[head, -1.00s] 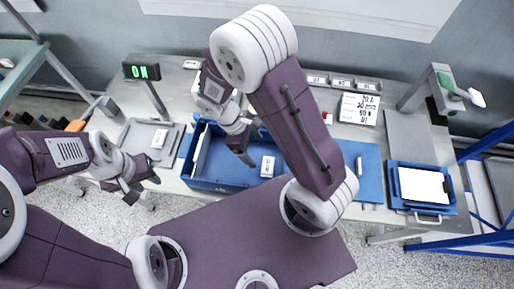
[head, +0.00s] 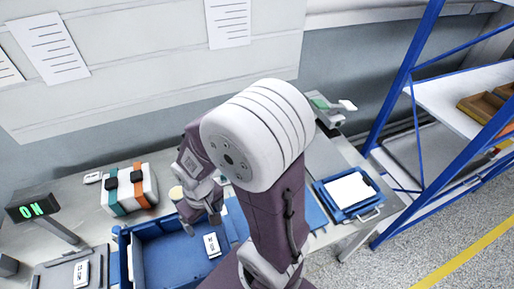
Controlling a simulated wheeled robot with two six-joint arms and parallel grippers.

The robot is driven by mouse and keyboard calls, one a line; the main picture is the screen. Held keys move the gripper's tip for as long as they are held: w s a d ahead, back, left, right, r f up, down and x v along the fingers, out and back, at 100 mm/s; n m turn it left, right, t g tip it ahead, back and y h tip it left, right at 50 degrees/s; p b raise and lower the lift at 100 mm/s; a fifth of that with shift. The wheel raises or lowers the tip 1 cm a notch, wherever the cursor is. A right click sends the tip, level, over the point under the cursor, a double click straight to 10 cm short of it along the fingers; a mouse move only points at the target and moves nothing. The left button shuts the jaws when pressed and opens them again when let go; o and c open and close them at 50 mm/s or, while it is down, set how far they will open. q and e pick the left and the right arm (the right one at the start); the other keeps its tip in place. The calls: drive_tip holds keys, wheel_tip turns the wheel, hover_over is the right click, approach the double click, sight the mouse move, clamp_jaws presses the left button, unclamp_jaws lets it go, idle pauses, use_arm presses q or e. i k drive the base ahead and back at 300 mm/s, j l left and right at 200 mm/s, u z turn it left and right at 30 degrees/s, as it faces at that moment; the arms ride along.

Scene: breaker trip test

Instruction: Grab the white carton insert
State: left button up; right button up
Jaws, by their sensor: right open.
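A thin white panel (head: 130,262), which looks like the carton insert, stands upright inside the blue bin (head: 165,222) along its left side. A small white labelled block (head: 212,245) lies in the bin's right part. My right gripper (head: 203,226) is open and empty over the bin's far side, right of the white panel and apart from it. My left gripper is not in view.
A white block with green and orange straps (head: 146,186) stands behind the bin. A lit ON display (head: 32,207) and a grey tray (head: 60,274) are at left. A blue tray with a white sheet (head: 348,190) lies at right. Blue shelving (head: 408,85) stands beyond.

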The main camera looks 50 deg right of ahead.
sight(345, 192)
drive_tip(key=z, duration=2.95)
drive_tip(key=i+l+u, duration=0.1)
drive_tip(key=l+u, duration=1.65)
drive_tip(key=u, duration=0.15)
drive_tip(key=k, duration=0.05)
